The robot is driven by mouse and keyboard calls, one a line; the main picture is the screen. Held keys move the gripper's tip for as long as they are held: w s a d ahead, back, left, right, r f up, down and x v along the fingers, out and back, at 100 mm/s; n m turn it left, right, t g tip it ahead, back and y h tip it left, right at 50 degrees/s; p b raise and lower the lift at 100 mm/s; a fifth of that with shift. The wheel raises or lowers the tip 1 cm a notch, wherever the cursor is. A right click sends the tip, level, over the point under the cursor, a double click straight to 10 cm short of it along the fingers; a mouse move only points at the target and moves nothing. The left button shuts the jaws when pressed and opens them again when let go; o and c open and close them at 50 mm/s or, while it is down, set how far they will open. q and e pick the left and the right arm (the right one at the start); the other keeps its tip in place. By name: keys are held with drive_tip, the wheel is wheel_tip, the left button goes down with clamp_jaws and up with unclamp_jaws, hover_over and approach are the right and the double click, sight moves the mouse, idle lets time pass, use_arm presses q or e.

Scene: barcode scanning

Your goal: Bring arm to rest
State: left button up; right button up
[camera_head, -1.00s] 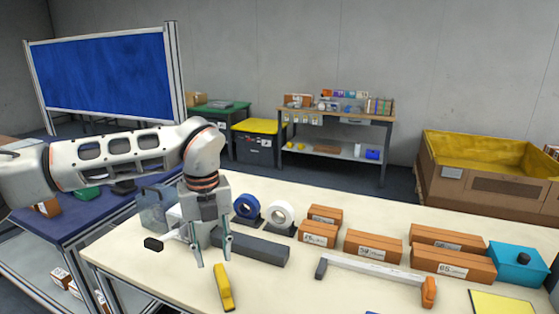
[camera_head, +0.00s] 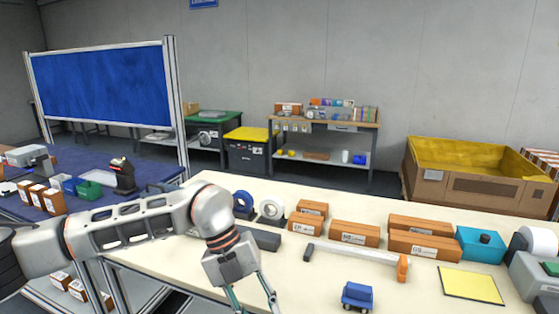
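My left arm comes in from the left over the near-left part of the cream table (camera_head: 345,272). Its gripper (camera_head: 252,301) points down close to the bottom edge of the view. Its two thin fingers are spread apart with nothing visible between them, and their tips are near the frame's lower edge. My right arm and gripper are not in view.
A blue-topped table (camera_head: 88,208) with small items stands left.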

use_arm(q)
drive_tip(key=s+d+r+g+h, duration=0.2)
drive_tip(key=s+d+r+h, duration=0.1)
drive_tip(key=s+d+h, duration=0.4)
drive_tip(key=s+d+r+g+h, duration=0.1)
drive_tip(key=s+d+r+h, duration=0.3)
drive_tip(key=d, duration=0.5)
drive_tip(key=w+a+f+n+t+h, duration=0.1)
drive_tip(key=w+a+n+t+h, duration=0.1)
drive_tip(key=w+a+n+t, duration=0.45)
drive_tip(key=w+a+f+n+t+h, duration=0.15)
drive_tip(key=w+n+t, duration=0.25)
drive_tip(key=n+t, duration=0.65)
drive_tip(key=w+a+f+n+t+y, duration=0.2)
drive_tip(key=a+f+n+t+y, duration=0.3)
drive_tip(key=a+f+n+y, duration=0.6)
drive_tip(key=s+a+f+g+y, duration=0.1)
drive_tip(key=s+a+f, duration=0.3)
drive_tip(key=f, duration=0.4)
drive_tip(key=s+a+f+n+g+y, duration=0.1)
drive_tip(key=s+a+f+g+y, duration=0.1)
drive_tip(key=s+a+f, duration=0.3)
drive_tip(key=s+a+f+n+g+y, duration=0.1)
drive_tip(key=s+a+f, duration=0.3)
drive_tip(key=f, duration=0.6)
drive_tip(key=shift+s+a+f+g+y, duration=0.35)
drive_tip(key=shift+s+g+y, duration=0.35)
drive_tip(key=shift+s, duration=0.55)
